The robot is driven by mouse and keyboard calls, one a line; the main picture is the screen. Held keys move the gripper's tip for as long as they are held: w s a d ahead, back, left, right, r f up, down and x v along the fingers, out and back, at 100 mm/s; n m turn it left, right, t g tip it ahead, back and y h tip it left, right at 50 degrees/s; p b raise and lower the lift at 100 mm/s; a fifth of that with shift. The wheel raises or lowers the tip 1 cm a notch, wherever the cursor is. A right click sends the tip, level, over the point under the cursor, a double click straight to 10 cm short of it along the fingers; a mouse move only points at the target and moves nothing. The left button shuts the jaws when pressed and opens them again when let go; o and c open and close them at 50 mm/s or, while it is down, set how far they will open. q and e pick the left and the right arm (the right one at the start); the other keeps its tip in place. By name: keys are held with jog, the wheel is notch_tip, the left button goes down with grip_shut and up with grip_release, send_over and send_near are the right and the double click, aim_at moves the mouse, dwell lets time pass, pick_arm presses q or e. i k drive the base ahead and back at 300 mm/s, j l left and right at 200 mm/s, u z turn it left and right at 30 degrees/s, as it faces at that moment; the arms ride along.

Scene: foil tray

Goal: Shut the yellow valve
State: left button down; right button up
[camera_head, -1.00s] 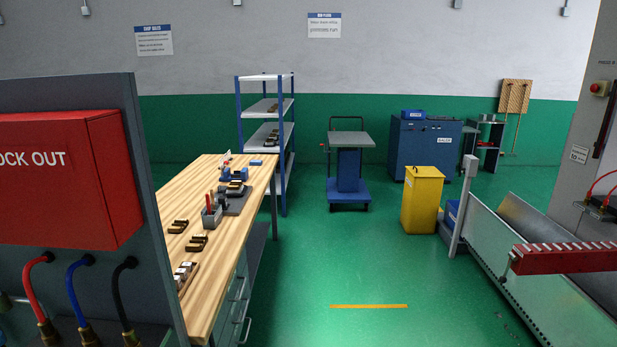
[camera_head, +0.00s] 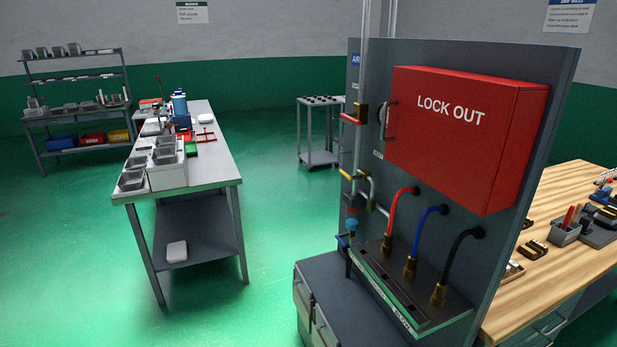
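A yellow valve handle (camera_head: 350,175) sits on the pipework at the left edge of the grey panel, in the middle of the head view. It lies below a red valve handle (camera_head: 350,119) on the same upright pipe. The yellow handle looks roughly crosswise to the pipe, but it is small and I cannot tell whether the valve is open or shut. Neither of my grippers is in view.
A red LOCK OUT box (camera_head: 466,135) is mounted on the grey panel (camera_head: 553,88), above red, blue and black hoses. A metal table (camera_head: 223,165) with trays stands left, a wooden bench (camera_head: 568,182) right. Green floor (camera_head: 80,255) is free at the left.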

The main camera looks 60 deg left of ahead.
aim_at(350, 179)
jog(key=j+u, duration=0.15)
jog(key=u, duration=0.25)
jog(key=j+u, duration=0.1)
jog(key=u, duration=0.3)
jog(key=j+u, duration=0.1)
jog(key=u, duration=0.3)
jog(key=i+j, duration=1.2)
jog(key=j+u, duration=0.65)
jog(key=i+u, duration=0.1)
